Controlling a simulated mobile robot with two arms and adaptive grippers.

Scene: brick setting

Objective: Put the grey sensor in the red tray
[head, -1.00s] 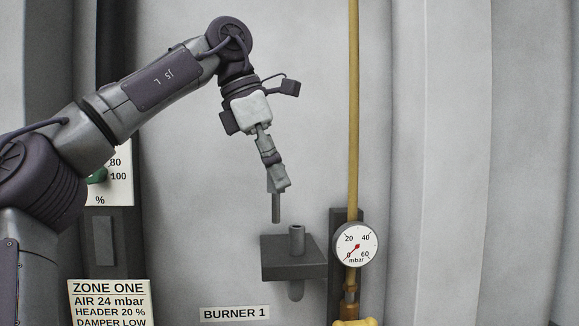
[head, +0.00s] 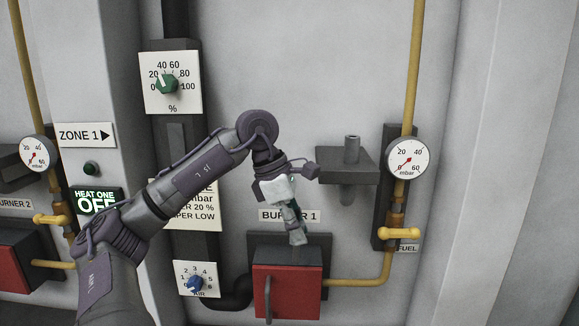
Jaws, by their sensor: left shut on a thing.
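My left gripper (head: 298,236) is shut on the grey sensor (head: 295,254), a thin rod that points down from the fingertips. The sensor is hard to make out against the dark plate behind it. The gripper hangs below and left of a dark grey bracket (head: 347,176) on the wall, apart from it. I cannot see the red tray in this view. My right gripper is not in view.
A short grey tube (head: 352,150) stands up from the bracket. Below my gripper is a red box with a handle (head: 287,294). A pressure gauge (head: 407,158) and yellow pipe (head: 411,75) are to the right. The wall further right is bare.

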